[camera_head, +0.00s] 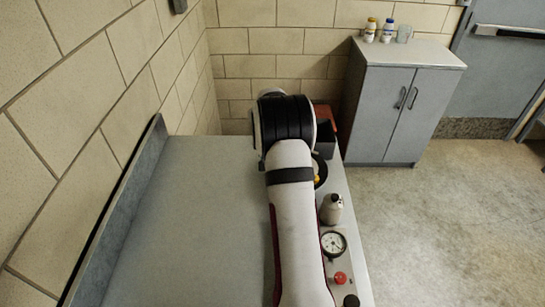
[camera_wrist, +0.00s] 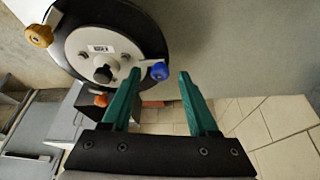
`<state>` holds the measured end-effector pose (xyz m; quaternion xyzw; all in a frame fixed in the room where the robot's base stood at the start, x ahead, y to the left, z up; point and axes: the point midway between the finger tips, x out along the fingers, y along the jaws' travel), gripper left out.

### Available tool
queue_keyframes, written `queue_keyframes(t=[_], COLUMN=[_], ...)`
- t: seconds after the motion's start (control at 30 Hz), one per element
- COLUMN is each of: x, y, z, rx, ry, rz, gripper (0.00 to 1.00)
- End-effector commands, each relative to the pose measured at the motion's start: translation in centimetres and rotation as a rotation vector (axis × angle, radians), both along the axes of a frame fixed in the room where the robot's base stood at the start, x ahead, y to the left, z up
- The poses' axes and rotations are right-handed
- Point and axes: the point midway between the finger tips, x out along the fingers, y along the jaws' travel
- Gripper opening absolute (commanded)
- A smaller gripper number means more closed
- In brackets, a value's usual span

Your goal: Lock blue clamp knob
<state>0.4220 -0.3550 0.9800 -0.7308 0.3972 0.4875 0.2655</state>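The blue clamp knob (camera_wrist: 159,71) shows in the wrist view on the rim of a round white plate (camera_wrist: 98,62) with a black edge. My gripper (camera_wrist: 160,76) has two green fingers spread apart, with nothing gripped between them. The blue knob appears between the fingertips, nearer the left finger; I cannot tell whether they touch. In the head view my arm hides the gripper and the blue knob.
In the head view a pressure gauge (camera_head: 333,243), a red button (camera_head: 340,278) and a small bottle (camera_head: 331,209) line the right edge of the grey bench (camera_head: 185,215). A wall stands left. A grey cabinet (camera_head: 396,105) stands at the back.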

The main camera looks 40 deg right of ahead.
Motion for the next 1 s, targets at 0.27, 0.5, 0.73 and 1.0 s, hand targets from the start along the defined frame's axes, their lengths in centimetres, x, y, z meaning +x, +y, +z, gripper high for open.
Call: queue_keyframes(t=[0.27,0.5,0.73,1.0], x=[-0.1,-1.3,-2.8,-3.3], y=[0.1,2.1,4.2,5.1], z=[0.4,6.2,12.3,14.6], rx=[0.000,-0.002,-0.002,0.000], ry=[0.000,-0.004,-0.002,0.000], rz=[0.000,0.001,0.000,0.001], gripper=[0.59,0.59,0.59,0.59])
